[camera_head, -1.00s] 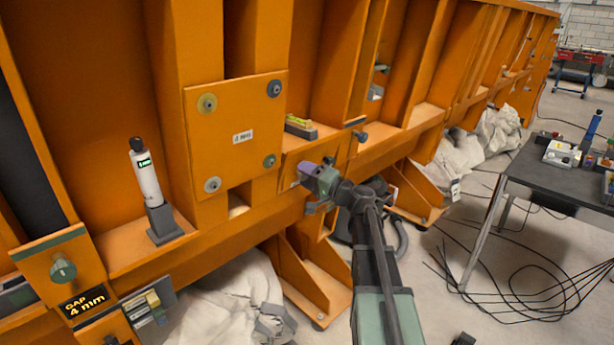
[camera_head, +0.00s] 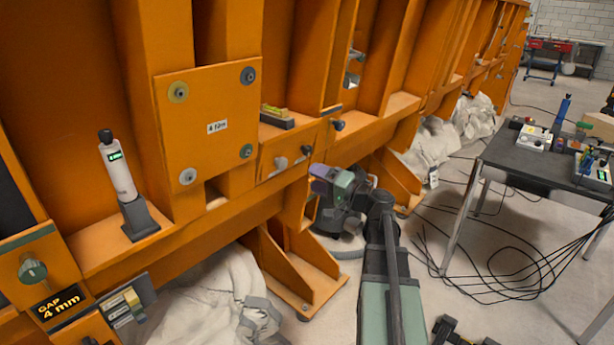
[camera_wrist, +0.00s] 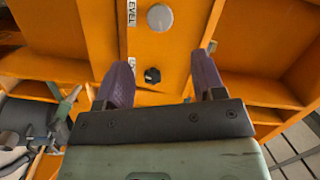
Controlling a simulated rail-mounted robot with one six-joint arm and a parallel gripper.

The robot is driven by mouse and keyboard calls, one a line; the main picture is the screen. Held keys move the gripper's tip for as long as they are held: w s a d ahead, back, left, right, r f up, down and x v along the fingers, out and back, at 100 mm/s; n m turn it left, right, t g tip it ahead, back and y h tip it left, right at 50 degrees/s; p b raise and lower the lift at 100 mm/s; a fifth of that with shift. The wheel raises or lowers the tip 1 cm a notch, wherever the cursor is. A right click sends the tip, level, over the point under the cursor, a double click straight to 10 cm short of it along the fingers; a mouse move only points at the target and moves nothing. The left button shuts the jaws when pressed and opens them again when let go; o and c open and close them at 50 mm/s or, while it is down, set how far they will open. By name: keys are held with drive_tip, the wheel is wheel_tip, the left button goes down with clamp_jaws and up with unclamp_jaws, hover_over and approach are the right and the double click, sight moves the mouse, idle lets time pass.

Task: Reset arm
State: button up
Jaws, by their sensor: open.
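My gripper (camera_head: 322,182) is in front of the orange sandbed wall in the head view, raised above the floor. Its purple fingers also show in the wrist view (camera_wrist: 160,82), spread apart with nothing between them. Beyond the fingers in the wrist view is an orange panel with a grey round knob (camera_wrist: 160,17) and a small black knob (camera_wrist: 152,75). Part of the word "LEVEL" shows beside them. In the head view my gripper is apart from the small panel (camera_head: 285,158), to its lower right.
A white cylindrical device (camera_head: 118,175) stands in a dark holder on the orange ledge. A yellow-green level (camera_head: 277,117) lies on a ledge. A dark table (camera_head: 520,160) with tools stands at right, with loose cables (camera_head: 500,265) on the floor. White sacks (camera_head: 215,305) lie below.

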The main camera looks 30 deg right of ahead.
idle(0.3)
drive_tip(key=s+a+f+n+g+h, duration=0.25)
drive_tip(key=s+a+f+g, duration=0.25)
drive_tip(key=a+f+g, duration=0.3)
drive_tip(key=s+a+f+n+g+h, duration=0.25)
drive_tip(key=s+a+f+g, duration=0.4)
drive_tip(key=f, duration=0.35)
drive_tip(key=s+a+f+n+g+h, duration=0.1)
drive_tip(key=s+a+n+g+h, duration=0.25)
drive_tip(key=a, duration=0.65)
wheel_tip(320, 180, up, 20)
drive_tip(key=p, duration=2)
drive_tip(key=shift+a+r+t+h+p, duration=0.25)
drive_tip(key=shift+a+t+h+p, duration=0.1)
drive_tip(key=shift+a+t, duration=0.05)
drive_tip(key=shift+o, duration=0.2)
drive_tip(key=shift+w, duration=0.1)
